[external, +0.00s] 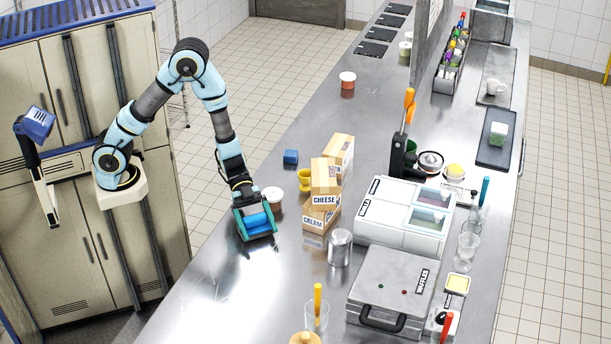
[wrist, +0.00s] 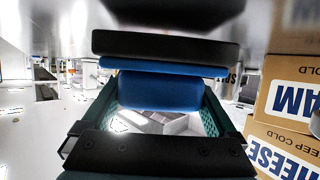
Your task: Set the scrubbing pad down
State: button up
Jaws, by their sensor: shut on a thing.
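My gripper (external: 256,226) is low over the near-left edge area of the steel counter, pointing down. It is shut on the blue scrubbing pad (external: 258,220), which shows between the green-edged jaws. In the wrist view the pad (wrist: 160,92) is a blue block between the jaws, under a dark bar with a blue strip. I cannot tell whether the pad touches the counter (external: 205,290).
A lidded tub (external: 272,198) stands close beside my gripper. A metal canister (external: 340,247) stands front right. Counter toward the front left is clear.

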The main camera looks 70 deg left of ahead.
jog(key=shift+f, duration=0.3)
jog(key=shift+f, duration=0.15)
jog(key=o, duration=1.1)
jog(key=shift+r, duration=0.2)
jog(key=b+v, duration=0.1)
jog(key=v, duration=1.1)
jog(key=shift+a+f, duration=0.1)
